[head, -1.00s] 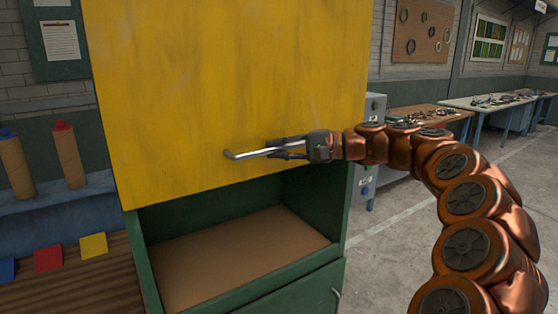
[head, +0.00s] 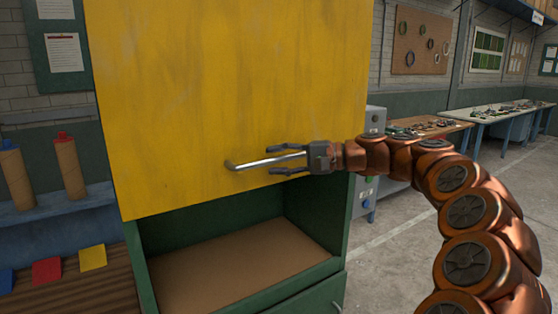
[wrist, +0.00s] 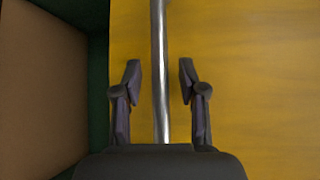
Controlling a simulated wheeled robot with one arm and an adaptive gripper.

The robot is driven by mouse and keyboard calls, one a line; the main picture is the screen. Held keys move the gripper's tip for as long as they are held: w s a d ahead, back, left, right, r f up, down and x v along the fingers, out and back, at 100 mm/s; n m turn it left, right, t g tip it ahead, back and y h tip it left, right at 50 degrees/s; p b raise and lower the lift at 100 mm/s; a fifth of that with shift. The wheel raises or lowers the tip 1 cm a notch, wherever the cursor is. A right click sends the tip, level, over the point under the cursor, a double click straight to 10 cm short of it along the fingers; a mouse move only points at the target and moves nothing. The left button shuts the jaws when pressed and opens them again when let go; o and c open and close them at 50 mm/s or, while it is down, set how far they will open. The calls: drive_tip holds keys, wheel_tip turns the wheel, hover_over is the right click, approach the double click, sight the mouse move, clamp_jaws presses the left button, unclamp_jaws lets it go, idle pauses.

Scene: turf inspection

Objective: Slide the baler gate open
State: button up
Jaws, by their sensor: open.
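The baler gate (head: 230,90) is a large yellow panel on a green cabinet. It stands raised, with an opening below it. A silver bar handle (head: 250,163) runs across the lower part of the gate. My gripper (head: 287,160) is at the right part of the handle, with its fingers spread apart above and below the bar. In the wrist view the bar (wrist: 159,60) passes between the two open fingers, with a gap on each side. The yellow gate also fills the right of the wrist view (wrist: 255,80).
Below the gate, the open bay has a brown floor (head: 235,262) and green walls. A blue shelf with cardboard tubes (head: 69,168) and a wooden bench with coloured squares (head: 46,271) stand at the left. Workbenches (head: 500,112) line the right; the grey floor there is clear.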

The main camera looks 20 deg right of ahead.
drive_tip(key=shift+d, duration=0.1)
drive_tip(key=v, duration=1.1)
drive_tip(key=shift+s+d, duration=0.25)
drive_tip(key=shift+d, duration=0.1)
drive_tip(key=shift+a, duration=0.1)
drive_tip(key=s+a+f+n+g+h, duration=0.1)
drive_tip(key=s+a+n+g, duration=0.1)
drive_tip(key=a, duration=0.5)
drive_tip(key=s+a+f+n+g, duration=0.1)
drive_tip(key=s+a+f+g, duration=0.15)
drive_tip(key=a, duration=0.45)
drive_tip(key=s+a+f+n+g+h, duration=0.3)
drive_tip(key=s+a+f+h, duration=0.1)
drive_tip(key=s+a+f, duration=0.5)
drive_tip(key=s+d+f+n+g+h, duration=0.1)
drive_tip(key=s+d+f+h, duration=0.3)
drive_tip(key=s+f, duration=0.4)
drive_tip(key=s+d+f+g+h, duration=0.1)
drive_tip(key=s+d+f+h, duration=0.3)
drive_tip(key=s+f, duration=0.5)
drive_tip(key=s+h, duration=0.1)
drive_tip(key=s, duration=0.5)
drive_tip(key=shift+f+n+g, duration=0.15)
drive_tip(key=shift+n+g, duration=0.2)
drive_tip(key=shift+n, duration=0.05)
